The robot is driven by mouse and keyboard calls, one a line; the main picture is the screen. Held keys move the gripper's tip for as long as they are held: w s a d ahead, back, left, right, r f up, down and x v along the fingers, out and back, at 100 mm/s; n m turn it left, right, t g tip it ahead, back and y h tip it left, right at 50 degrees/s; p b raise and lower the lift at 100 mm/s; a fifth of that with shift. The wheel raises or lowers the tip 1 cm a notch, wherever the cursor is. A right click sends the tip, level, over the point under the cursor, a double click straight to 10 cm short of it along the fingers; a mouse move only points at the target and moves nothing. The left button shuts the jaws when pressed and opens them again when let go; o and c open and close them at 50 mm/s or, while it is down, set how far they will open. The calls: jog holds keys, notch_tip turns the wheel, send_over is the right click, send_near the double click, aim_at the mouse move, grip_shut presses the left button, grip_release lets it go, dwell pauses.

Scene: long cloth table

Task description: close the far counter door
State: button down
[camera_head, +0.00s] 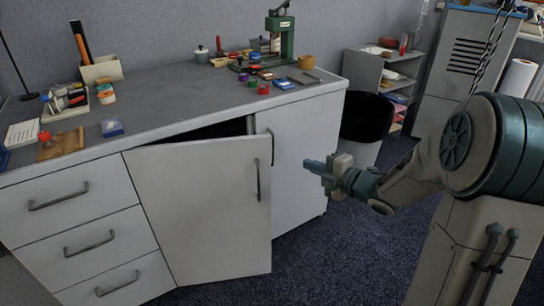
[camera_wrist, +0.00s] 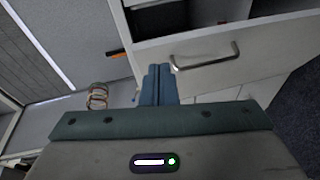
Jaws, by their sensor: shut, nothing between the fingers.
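The white counter door (camera_head: 205,205) stands ajar, hinged on its left, with its handled edge swung out into the room. A dark gap shows above it under the counter top. Its dark handle (camera_head: 258,180) is near the free edge. A second white door (camera_head: 302,150) to its right looks closed, partly hidden by the open one. My gripper (camera_head: 312,166) is shut and empty, in front of this right door in the picture and right of the open door's handle. In the wrist view the blue fingers (camera_wrist: 158,84) are together, beside a handle (camera_wrist: 207,58) on a pale panel.
The counter top (camera_head: 180,90) holds tools, small pots and a green press (camera_head: 280,35). Handled drawers (camera_head: 85,240) are at the left. A dark bin (camera_head: 365,118) and shelves (camera_head: 390,75) stand at the right. Blue carpet (camera_head: 330,260) is clear before the doors.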

jog(key=s+a+n+g+y, duration=0.1)
jog(key=s+n+g+y, duration=0.1)
jog(key=n+y, duration=0.1)
jog(key=b, duration=0.3)
send_near(263, 147)
jog(key=a+f, duration=0.1)
jog(key=a, duration=0.4)
jog(key=shift+w+a+n+y, duration=0.15)
jog(key=shift+w+y, duration=0.05)
jog(key=shift+w, duration=0.3)
jog(key=shift+w+a+n+y, duration=0.1)
jog(key=shift+w+n+y, duration=0.1)
jog(key=shift+w, duration=0.25)
jog(key=shift+w+a+r+b, duration=0.15)
jog(key=shift+w+b, duration=0.2)
jog(key=shift+w, duration=0.5)
